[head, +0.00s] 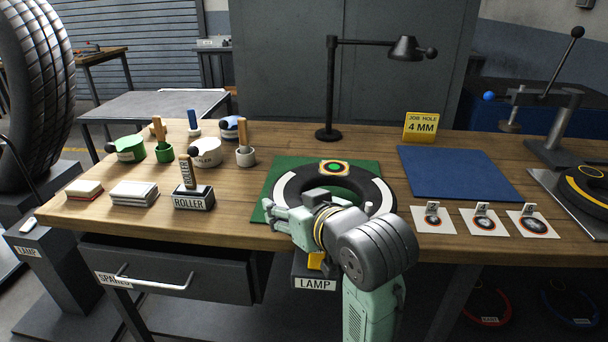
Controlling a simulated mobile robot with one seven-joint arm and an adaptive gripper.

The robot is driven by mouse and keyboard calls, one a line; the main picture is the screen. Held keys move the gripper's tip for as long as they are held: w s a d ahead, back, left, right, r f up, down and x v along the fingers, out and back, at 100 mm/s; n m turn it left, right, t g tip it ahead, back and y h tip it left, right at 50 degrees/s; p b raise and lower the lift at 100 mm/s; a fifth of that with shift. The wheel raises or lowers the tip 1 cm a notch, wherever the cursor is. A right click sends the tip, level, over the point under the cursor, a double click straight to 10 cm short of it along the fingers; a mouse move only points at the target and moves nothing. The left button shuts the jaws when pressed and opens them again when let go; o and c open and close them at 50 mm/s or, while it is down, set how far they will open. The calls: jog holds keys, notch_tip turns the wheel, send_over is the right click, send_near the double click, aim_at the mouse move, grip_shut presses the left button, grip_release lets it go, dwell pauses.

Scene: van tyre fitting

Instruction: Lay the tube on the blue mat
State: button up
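The tube (366,185) is a black ring with pale bands. It lies on the green mat (371,166) at the middle of the bench. A round patch with green, yellow and red rings (333,168) sits on its far side. My gripper (268,208) is at the near left of the tube, and my wrist hides the tube's near part. I cannot tell whether the fingers are open or shut, or whether they touch the tube. The blue mat (458,174) lies flat and bare to the right of the tube.
A black lamp (331,95) stands behind the tube. A yellow "JOB HOLE 4 MM" sign (421,127) stands behind the blue mat. Several white patch cards (433,219) lie in front of it. A lever press (560,140) is at right. Pots and a roller (188,172) stand at left.

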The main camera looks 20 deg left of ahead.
aim_at(309, 182)
jog(key=shift+w+a+r+p, duration=0.1)
jog(key=shift+w+r+p, duration=0.2)
jog(key=shift+p, duration=0.45)
jog(key=w, duration=0.3)
jog(key=w+a+f+p, duration=0.1)
jog(key=w, duration=0.3)
jog(key=w+a+f, duration=0.1)
jog(key=w, duration=0.2)
jog(key=shift+w+a+p, duration=0.1)
jog(key=shift+w+p, duration=0.2)
jog(key=shift+p, duration=0.05)
jog(key=shift+f+p, duration=0.4)
jog(key=shift+f, duration=1.35)
jog(key=shift+f, duration=0.1)
jog(key=shift+f, duration=0.15)
jog(key=o, duration=1.5)
